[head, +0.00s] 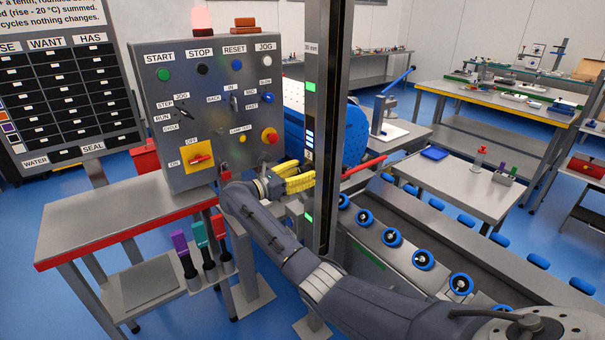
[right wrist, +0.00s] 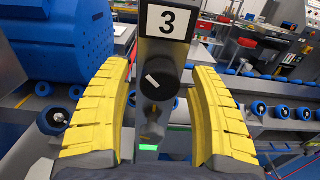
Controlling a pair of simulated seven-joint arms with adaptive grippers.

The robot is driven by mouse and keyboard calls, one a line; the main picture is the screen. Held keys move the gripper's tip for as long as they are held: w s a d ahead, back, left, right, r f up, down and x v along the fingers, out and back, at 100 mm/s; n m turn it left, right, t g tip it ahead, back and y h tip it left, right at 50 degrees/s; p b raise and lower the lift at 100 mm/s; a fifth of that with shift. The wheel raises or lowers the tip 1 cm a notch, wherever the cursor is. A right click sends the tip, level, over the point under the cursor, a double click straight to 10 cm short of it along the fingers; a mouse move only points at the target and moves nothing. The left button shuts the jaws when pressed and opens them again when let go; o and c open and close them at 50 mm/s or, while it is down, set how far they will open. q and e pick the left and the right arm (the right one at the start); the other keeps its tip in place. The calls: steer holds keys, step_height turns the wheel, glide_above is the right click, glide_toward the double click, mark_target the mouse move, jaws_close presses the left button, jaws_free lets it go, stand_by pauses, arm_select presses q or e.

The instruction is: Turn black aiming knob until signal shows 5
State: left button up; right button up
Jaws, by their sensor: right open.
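The black aiming knob (right wrist: 159,84) shows in the right wrist view, on a grey post below a white plate with a black 3 (right wrist: 168,21). Its white pointer line slants toward the upper left. My right gripper (right wrist: 161,72) is open, with one yellow finger on each side of the knob. I see no clear contact. In the head view my right gripper (head: 300,178) is beside the tall dark post (head: 325,130), and the knob cannot be made out there. Small lit bars (head: 308,138) show on that post; their reading is too small to tell. My left gripper is not in view.
A grey control panel (head: 222,85) with buttons and switches stands left of the gripper. A blue perforated drum (head: 355,135) is behind the post. A conveyor with blue-ringed rollers (head: 392,237) runs at the right. A red-edged table (head: 100,215) stands at the left.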

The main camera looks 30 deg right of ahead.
jaws_close()
stand_by(0.3)
steer(key=n, duration=0.4)
steer(key=shift+a, duration=0.1)
steer(key=n, duration=0.5)
steer(key=shift+r+n, duration=0.1)
steer(key=shift+n, duration=0.2)
stand_by(0.3)
jaws_free()
stand_by(0.5)
